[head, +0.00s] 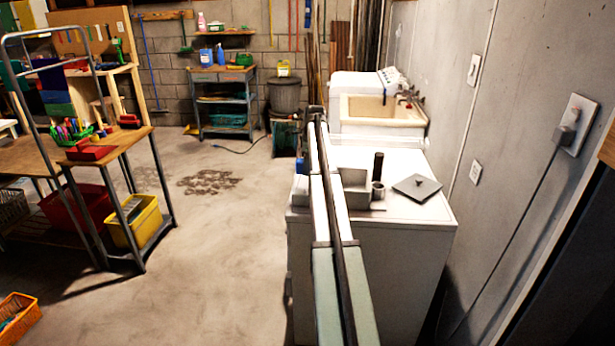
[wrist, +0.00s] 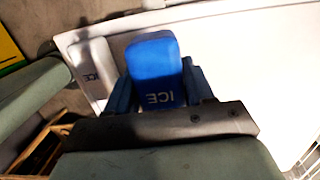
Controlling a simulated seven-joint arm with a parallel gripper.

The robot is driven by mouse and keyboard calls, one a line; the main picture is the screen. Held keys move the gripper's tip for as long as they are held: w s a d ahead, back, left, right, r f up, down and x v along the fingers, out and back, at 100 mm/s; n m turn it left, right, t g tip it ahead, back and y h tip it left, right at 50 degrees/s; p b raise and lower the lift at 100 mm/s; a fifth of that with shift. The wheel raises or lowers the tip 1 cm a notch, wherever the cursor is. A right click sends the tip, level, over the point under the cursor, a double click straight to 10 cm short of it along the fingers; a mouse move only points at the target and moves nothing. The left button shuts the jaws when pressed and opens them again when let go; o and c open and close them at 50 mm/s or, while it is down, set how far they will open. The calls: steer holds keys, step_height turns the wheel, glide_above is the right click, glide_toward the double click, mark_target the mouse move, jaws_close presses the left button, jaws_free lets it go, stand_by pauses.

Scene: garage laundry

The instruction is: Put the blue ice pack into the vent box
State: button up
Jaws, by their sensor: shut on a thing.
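The blue ice pack (wrist: 154,58), lettered ICE, stands up between the two fingers of my gripper (wrist: 160,88) in the wrist view. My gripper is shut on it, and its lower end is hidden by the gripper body. In the head view my arm covers most of the gripper; a small dark blue patch (head: 301,166) shows left of the arm at the white machine's edge. A grey open box (head: 353,187), likely the vent box, stands on the white machine, partly hidden behind my arm. Its inside cannot be made out.
A white ice pack (wrist: 92,62) lies on the white top (wrist: 245,50), left of the blue one. On the machine top (head: 400,160) are a dark cylinder (head: 378,165), a short grey ring (head: 378,191) and a grey knobbed plate (head: 418,187). The wall is at right.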

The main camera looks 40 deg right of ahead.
steer(key=r, duration=0.1)
steer(key=d+r, duration=0.1)
steer(key=shift+s+r, duration=0.3)
steer(key=shift+s, duration=0.1)
steer(key=s+d+m, duration=0.1)
steer(key=s+d, duration=0.5)
steer(key=r, duration=0.1)
glide_above(351, 188)
steer(key=s+a, duration=0.1)
steer(key=a, duration=0.2)
steer(key=shift+n, duration=0.4)
steer(key=shift+s+a+f, duration=0.15)
steer(key=shift+s+f, duration=0.25)
steer(key=shift+f, duration=1.25)
steer(key=shift+s+a+f, duration=0.1)
steer(key=shift+s+f, duration=0.35)
steer(key=shift+f, duration=1.2)
steer(key=shift+s+a+f, duration=0.15)
steer(key=shift+s+f, duration=0.25)
steer(key=shift+f, duration=1.25)
steer(key=shift+f, duration=0.15)
steer(key=o, duration=1.2)
steer(key=r, duration=0.8)
steer(key=s+d+r, duration=0.1)
steer(key=r, duration=0.3)
steer(key=shift+r, duration=0.1)
